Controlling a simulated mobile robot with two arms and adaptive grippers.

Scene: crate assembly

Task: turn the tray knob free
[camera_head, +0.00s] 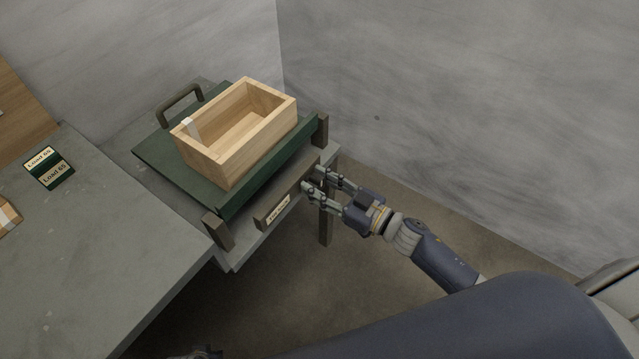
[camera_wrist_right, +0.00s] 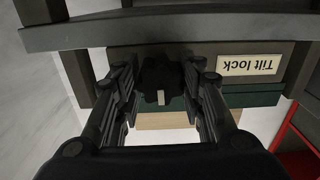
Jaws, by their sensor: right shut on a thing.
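The tray (camera_head: 152,158) is a dark green board, tilted, on a grey stand. A knob (camera_wrist_right: 160,82), black and lobed with a pale mark, sits on the stand's front plank in the right wrist view. A "Tilt lock" label (camera_wrist_right: 249,65) is on the same plank, and it also shows in the head view (camera_head: 278,209). My right gripper (camera_head: 308,186) is at the plank's front, its fingers on both sides of the knob and shut on it. In the head view the fingers mostly hide the knob.
An open wooden crate (camera_head: 213,164) rests on the green tray. A grey table (camera_head: 110,255) stands at the left with dark "Load 65" blocks (camera_head: 50,168) on it. Grey walls close off the back and right. The floor to the right of the stand is clear.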

